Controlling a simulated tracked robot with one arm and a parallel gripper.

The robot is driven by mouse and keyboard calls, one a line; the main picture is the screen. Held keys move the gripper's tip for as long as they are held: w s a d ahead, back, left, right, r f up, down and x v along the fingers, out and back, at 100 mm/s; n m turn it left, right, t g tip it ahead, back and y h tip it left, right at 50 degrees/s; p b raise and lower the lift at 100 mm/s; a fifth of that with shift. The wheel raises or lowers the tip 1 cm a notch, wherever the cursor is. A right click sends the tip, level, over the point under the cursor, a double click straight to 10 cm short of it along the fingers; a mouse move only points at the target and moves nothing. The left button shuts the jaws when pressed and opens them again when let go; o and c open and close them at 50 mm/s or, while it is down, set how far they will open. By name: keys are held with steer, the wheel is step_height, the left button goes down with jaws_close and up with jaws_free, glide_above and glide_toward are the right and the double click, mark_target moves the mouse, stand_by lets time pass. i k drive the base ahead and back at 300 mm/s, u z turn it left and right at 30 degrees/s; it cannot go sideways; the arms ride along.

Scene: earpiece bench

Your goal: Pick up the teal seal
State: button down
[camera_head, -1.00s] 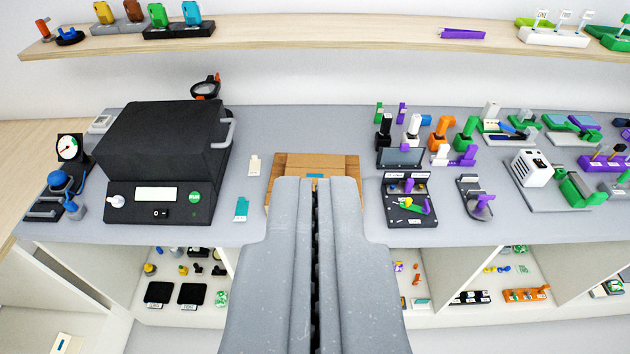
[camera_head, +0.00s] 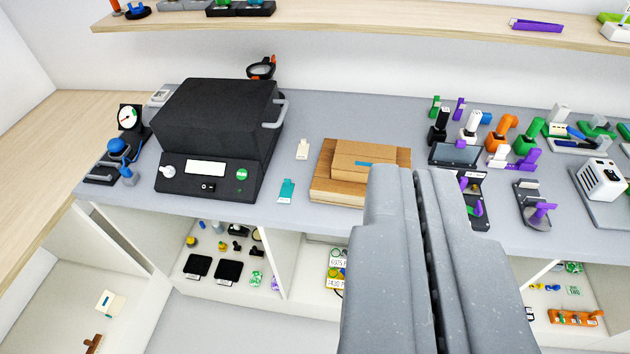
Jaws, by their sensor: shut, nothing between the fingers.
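A small teal tag with a white end (camera_head: 286,190) lies flat on the grey bench, between the black machine and the wooden box. A small teal patch (camera_head: 365,163) also shows on the stepped wooden box (camera_head: 345,185). I cannot tell from the picture which of these two is the seal. My gripper (camera_head: 405,175) is shut and empty. Its fingers reach up from the bottom, right of the tag and apart from it, and cover the box's right front corner.
A black machine (camera_head: 215,125) stands left of the tag. A small cream tag (camera_head: 302,149) lies behind the teal one. Several coloured parts and fixtures (camera_head: 505,135) crowd the bench at right. A wooden shelf (camera_head: 350,30) runs above. The bench around the teal tag is clear.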

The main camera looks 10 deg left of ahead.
mark_target(286, 190)
steer(key=u, duration=1.7)
steer(key=i, duration=2.45)
steer(key=z, duration=1.85)
